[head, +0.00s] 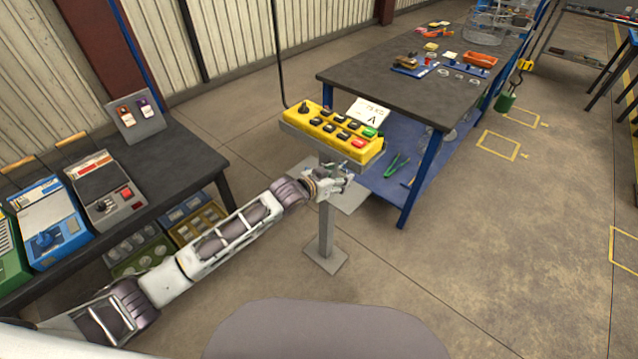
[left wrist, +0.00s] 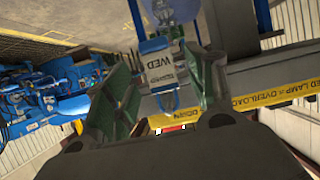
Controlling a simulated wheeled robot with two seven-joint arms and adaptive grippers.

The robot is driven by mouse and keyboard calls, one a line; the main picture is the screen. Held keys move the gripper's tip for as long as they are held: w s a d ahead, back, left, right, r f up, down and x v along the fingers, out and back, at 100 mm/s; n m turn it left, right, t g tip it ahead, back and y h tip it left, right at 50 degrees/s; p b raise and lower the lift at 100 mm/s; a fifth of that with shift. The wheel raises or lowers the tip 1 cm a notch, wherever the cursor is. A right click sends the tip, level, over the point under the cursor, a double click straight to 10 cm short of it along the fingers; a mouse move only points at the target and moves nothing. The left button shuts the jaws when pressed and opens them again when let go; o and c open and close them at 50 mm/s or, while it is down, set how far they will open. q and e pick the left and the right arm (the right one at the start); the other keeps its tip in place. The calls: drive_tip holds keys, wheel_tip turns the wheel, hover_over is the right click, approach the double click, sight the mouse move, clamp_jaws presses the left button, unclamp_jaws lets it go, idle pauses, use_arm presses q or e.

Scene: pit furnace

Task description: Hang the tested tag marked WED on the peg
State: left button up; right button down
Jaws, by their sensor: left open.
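My left gripper (head: 341,182) is open, just below the near edge of the yellow button box in the head view. I cannot make out the tag there. I cannot pick out the peg with certainty, and what the tag hangs from is unclear. My right gripper is out of view.
The yellow button box (head: 325,128) stands on a grey post, with a card (head: 370,109) at its back. A dark workbench (head: 390,88) with small items is behind it. Another bench at left carries instruments and a tag stand (head: 135,122). Floor at right is largely clear.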

use_arm(q)
drive_tip(key=v, duration=1.1)
idle(0.5)
idle(0.4)
